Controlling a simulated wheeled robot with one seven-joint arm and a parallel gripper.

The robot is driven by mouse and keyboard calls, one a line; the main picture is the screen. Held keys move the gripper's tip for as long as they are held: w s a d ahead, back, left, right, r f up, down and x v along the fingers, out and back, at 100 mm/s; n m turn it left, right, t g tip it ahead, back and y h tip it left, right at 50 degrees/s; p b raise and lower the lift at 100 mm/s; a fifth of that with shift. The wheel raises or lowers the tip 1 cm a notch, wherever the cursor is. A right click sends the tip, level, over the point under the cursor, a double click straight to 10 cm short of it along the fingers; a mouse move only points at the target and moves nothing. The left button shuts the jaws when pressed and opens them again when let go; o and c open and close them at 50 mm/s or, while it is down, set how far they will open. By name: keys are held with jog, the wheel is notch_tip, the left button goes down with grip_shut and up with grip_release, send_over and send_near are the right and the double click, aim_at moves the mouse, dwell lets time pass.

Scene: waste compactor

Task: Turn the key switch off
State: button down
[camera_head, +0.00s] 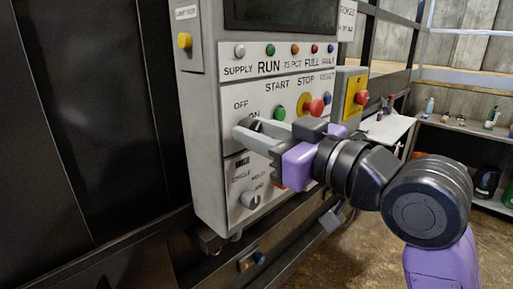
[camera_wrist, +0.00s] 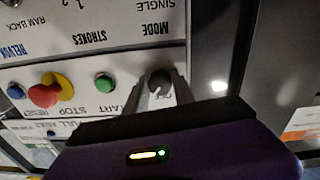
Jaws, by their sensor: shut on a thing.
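The key switch (camera_head: 250,121) is a dark round knob on the grey control panel (camera_head: 212,120), beside the OFF and ON labels. In the camera_head view my gripper (camera_head: 246,127) reaches in from the right and mostly hides it. In the camera_wrist view the dark switch (camera_wrist: 160,80) sits between the two grey fingertips of my gripper (camera_wrist: 161,88), which are shut on it. The exact angle of the switch is hard to read because the fingers cover part of it and its labels.
To the right of the switch are a green start button (camera_head: 280,113), a red stop button (camera_head: 315,106) and a blue button (camera_head: 327,98). A mode selector knob (camera_head: 250,199) is below. A red emergency button (camera_head: 362,97) on a yellow plate sticks out at right.

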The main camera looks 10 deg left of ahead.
jog(key=shift+w+d+n+b, duration=0.1)
jog(key=shift+n+b, duration=3.2)
jog(key=shift+n, duration=0.5)
jog(key=c, duration=1.1)
grip_release()
jog(key=shift+o, duration=0.2)
jog(key=b+v, duration=0.1)
jog(key=v, duration=0.7)
